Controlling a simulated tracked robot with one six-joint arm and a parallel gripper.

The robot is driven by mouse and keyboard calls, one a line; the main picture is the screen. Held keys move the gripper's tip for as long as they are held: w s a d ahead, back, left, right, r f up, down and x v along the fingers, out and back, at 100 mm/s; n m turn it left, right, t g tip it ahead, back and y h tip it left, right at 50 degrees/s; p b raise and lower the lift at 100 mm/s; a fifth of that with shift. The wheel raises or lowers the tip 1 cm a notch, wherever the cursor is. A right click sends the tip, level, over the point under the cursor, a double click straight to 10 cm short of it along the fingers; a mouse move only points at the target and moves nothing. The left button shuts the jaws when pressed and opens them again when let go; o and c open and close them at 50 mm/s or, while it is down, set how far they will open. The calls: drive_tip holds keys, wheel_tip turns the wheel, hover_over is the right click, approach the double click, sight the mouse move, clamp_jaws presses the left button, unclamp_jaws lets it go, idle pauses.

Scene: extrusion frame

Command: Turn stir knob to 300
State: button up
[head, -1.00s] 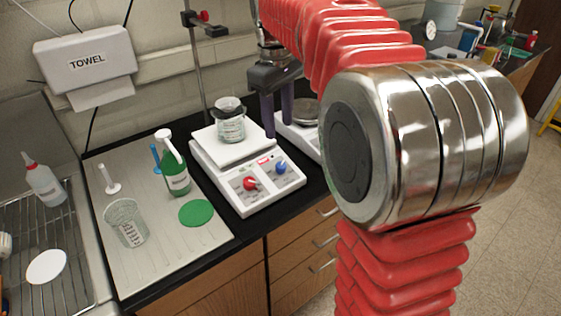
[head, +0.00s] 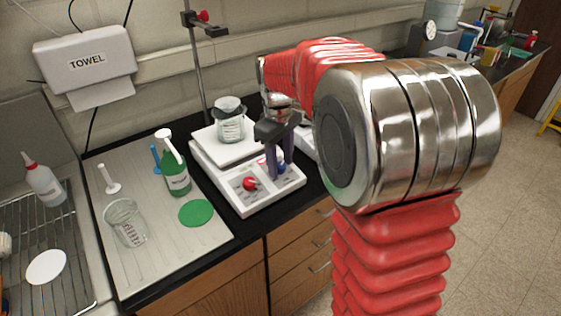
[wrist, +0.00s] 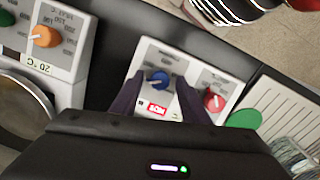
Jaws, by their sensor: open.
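The white hotplate stirrer (head: 240,196) stands on the black bench with a red knob (head: 250,184) and a blue knob (head: 281,167) on its sloped front panel. In the wrist view the blue knob (wrist: 157,80) lies between the two dark fingers, its white pointer toward the left. The red knob (wrist: 214,100) is right of the right finger. The dial print is too small to read surely. My gripper (head: 275,164) is open over the panel's right part, its fingers partly hiding the blue knob in the head view. I cannot tell whether they touch it.
A beaker (head: 231,124) sits on the stirrer's top plate. A second device with an orange knob (wrist: 43,36) stands close beside it. A green bottle (head: 176,176), a glass beaker (head: 125,222) and a green disc (head: 196,213) are left of the stirrer.

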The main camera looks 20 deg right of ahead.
drive_tip(key=shift+f, duration=0.15)
clamp_jaws()
idle(0.5)
